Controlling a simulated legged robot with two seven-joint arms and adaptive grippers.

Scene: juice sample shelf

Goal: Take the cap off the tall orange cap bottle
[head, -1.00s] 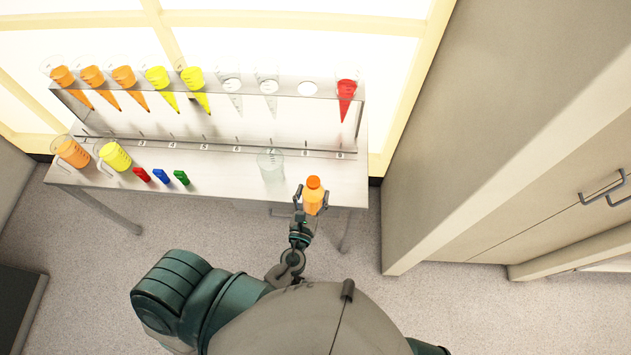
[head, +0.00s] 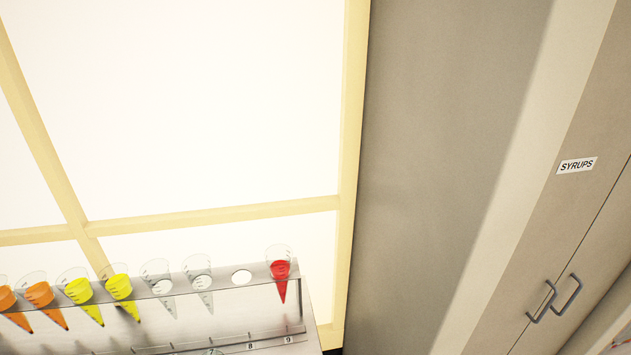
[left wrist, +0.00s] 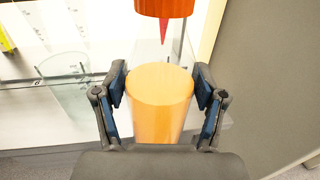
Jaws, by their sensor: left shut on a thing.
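The orange bottle (left wrist: 160,108) is upright in the left wrist view, its orange part between the fingers of my left gripper (left wrist: 160,84). The gripper is shut on it, with blue pads at both sides. The darker orange cap (left wrist: 165,7) is above, cut off by the top edge of the view. A see-through gap lies between the cap and the orange part, and a red cone shows through it. I cannot tell how the cap meets the bottle. The head view shows neither the bottle nor my grippers.
The metal rack (head: 225,284) holds several cones with orange, yellow, clear and red contents, and one empty hole (head: 241,276). A clear beaker (left wrist: 65,80) stands on the shelf left of the bottle. A tall cabinet (head: 540,200) labelled SYRUPS fills the right side.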

